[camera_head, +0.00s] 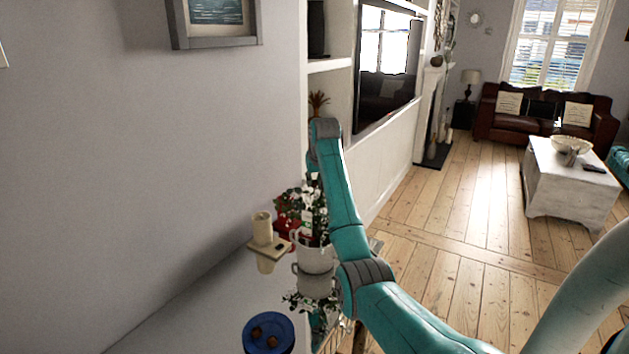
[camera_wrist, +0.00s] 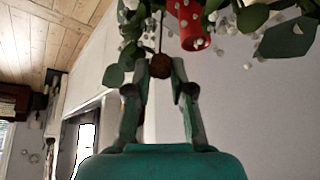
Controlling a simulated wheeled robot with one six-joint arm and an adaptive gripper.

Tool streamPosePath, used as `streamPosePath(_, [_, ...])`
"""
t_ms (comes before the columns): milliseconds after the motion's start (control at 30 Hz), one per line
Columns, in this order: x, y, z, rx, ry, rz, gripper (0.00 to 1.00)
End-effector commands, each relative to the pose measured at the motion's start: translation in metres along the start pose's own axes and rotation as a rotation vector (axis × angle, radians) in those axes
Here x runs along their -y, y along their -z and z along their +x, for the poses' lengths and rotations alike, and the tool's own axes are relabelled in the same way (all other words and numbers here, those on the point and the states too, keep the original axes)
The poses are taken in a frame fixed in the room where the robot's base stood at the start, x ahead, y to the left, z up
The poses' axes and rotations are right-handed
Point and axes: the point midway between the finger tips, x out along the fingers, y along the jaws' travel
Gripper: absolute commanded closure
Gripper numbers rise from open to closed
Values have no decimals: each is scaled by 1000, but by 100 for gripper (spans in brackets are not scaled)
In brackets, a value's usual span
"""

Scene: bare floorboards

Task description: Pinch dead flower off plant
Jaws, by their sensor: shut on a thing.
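The plant (camera_head: 318,212) has green leaves and small white flowers and stands in a white pot (camera_head: 315,258) on a glossy surface. Its leaves (camera_wrist: 285,38) hang across the top of the wrist view, which looks upside down. A round brown dead flower (camera_wrist: 160,66) on a thin stem sits between my fingertips. My gripper (camera_wrist: 159,75) is shut on it, with one finger on each side. The stem still runs from the dead flower toward the foliage. In the head view my arm hides my gripper.
A red pot (camera_head: 287,226) with another plant stands close behind the white pot. A beige holder (camera_head: 262,228) is to its left. A blue bowl (camera_head: 257,345) with brown things is in front. A wall bounds the left; open floorboards (camera_head: 470,250) lie to the right.

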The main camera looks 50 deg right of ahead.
Motion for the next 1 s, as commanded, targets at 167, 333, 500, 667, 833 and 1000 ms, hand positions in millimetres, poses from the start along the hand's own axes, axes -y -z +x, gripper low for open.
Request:
streamPosePath(167, [0, 2, -4, -1, 0, 0, 100])
streamPosePath(333, [0, 5, -8, -1, 0, 0, 100])
streamPosePath(500, [0, 8, -14, -1, 0, 0, 100])
streamPosePath(667, [0, 11, -19, -1, 0, 0, 100])
streamPosePath(833, [0, 14, -23, 0, 0, 0, 100])
streamPosePath(1000, [0, 16, -28, 0, 0, 0, 100])
